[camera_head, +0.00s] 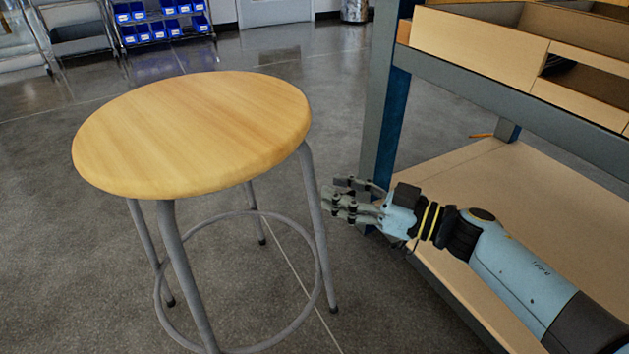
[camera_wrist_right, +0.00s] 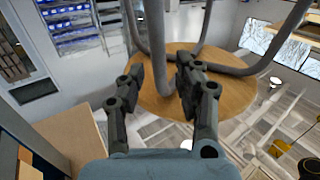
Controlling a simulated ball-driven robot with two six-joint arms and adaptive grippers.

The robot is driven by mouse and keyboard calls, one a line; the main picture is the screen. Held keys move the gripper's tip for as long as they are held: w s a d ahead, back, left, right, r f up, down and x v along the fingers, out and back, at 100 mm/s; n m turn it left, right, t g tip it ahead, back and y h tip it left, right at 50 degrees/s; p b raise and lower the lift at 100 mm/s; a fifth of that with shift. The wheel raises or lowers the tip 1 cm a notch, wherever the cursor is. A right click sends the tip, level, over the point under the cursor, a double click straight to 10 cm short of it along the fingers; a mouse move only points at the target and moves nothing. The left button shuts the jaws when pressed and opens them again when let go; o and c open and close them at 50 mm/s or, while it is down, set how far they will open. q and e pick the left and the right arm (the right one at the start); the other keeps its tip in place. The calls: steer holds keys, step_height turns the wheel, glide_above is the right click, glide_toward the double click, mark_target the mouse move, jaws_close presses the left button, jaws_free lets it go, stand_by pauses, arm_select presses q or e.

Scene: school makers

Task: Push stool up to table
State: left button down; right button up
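The stool has a round light-wood seat (camera_head: 195,130) and grey metal legs with a foot ring; it stands upright left of centre in the head view. The table is a workbench with a grey-blue frame (camera_head: 520,103) at the right, apart from the stool. My right gripper (camera_head: 337,201) is close to the stool's right leg (camera_head: 317,225), below seat height; contact cannot be told. In the right wrist view its fingers (camera_wrist_right: 159,72) are spread, with a stool leg (camera_wrist_right: 155,35) showing beyond the gap and the seat (camera_wrist_right: 230,95) behind. My left gripper is not in view.
The workbench has a wooden lower shelf (camera_head: 465,165), over which my right arm reaches, and wooden boxes (camera_head: 480,50) on top. A rack of blue bins (camera_head: 160,25) stands at the back. The grey floor around the stool is clear.

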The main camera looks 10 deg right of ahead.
steer(key=shift+v, duration=2.15)
steer(key=shift+s, duration=0.1)
